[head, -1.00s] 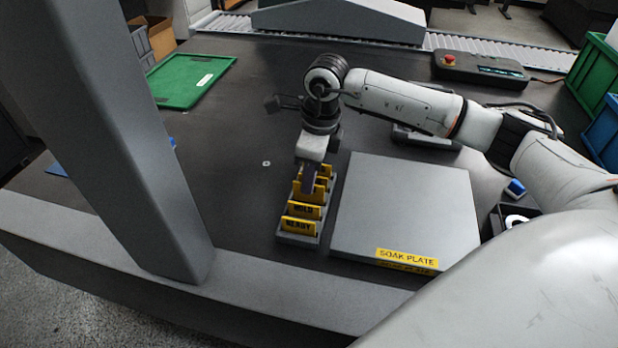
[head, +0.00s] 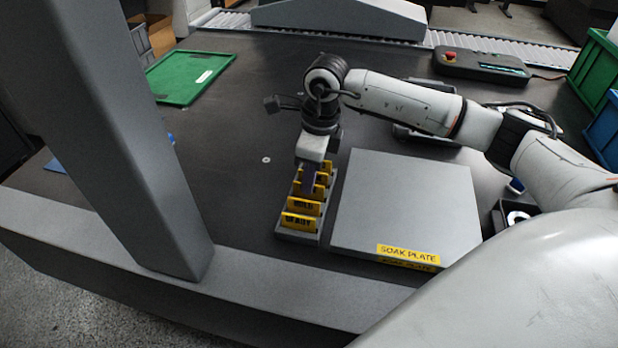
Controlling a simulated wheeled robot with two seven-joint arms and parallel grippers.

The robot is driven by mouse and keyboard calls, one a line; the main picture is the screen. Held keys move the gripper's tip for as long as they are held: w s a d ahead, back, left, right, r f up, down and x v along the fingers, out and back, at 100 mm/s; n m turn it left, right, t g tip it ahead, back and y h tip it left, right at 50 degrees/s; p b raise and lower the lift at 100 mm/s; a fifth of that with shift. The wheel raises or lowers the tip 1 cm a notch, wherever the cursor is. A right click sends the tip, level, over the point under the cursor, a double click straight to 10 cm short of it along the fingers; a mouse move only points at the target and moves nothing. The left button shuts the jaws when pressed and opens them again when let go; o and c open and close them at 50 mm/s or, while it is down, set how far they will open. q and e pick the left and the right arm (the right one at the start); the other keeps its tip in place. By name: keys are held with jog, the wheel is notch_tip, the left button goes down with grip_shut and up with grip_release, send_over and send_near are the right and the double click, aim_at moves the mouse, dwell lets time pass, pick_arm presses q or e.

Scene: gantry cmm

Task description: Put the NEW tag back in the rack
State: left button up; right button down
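The small grey tag rack (head: 284,233) stands on the dark table, left of the soak plate. Yellow tags stand in it in a row; the front one (head: 299,222) reads READY and the one behind it (head: 306,207) reads HOLD. My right gripper (head: 309,186) points down over the rack behind the HOLD tag. Its fingers appear shut on a yellow tag (head: 320,188), which I take as the NEW tag; its lettering is hidden by the fingers. The tag is low at the rack; whether it is seated I cannot tell. My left gripper is not in view.
The grey soak plate (head: 405,205) lies close to the right of the rack. A grey column (head: 125,130) blocks the left. A green tray (head: 190,78), a control box with a red button (head: 480,66) and bins stand farther off. The table left of the rack is mostly clear.

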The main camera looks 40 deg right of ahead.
jog(key=c, duration=1.7)
grip_release()
jog(key=shift+r, duration=0.1)
jog(key=shift+r+p, duration=2.45)
jog(key=shift+r, duration=1)
